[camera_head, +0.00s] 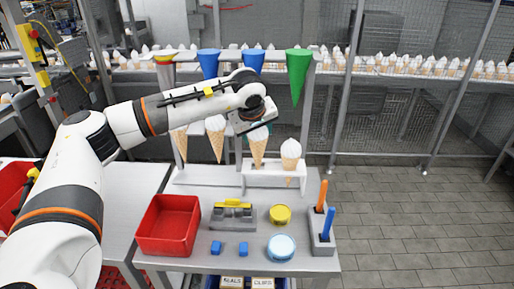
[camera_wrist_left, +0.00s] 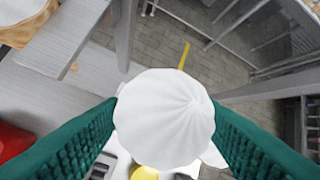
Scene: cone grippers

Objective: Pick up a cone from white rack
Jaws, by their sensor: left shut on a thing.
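My left gripper (camera_head: 257,126) is shut on an ice-cream cone with a white top (camera_head: 258,146), above the left part of the white rack (camera_head: 272,181). In the left wrist view the cone's round white top (camera_wrist_left: 165,118) sits between the green finger pads (camera_wrist_left: 165,128). The cone is about upright and higher than its neighbour; I cannot tell whether its tip is clear of the rack. Another white-topped cone (camera_head: 290,152) stands in the rack to the right. My right gripper is not in view.
On the table are a red bin (camera_head: 168,225), a grey block with a yellow bar (camera_head: 232,216), round lids (camera_head: 281,247) and a tool holder (camera_head: 322,238).

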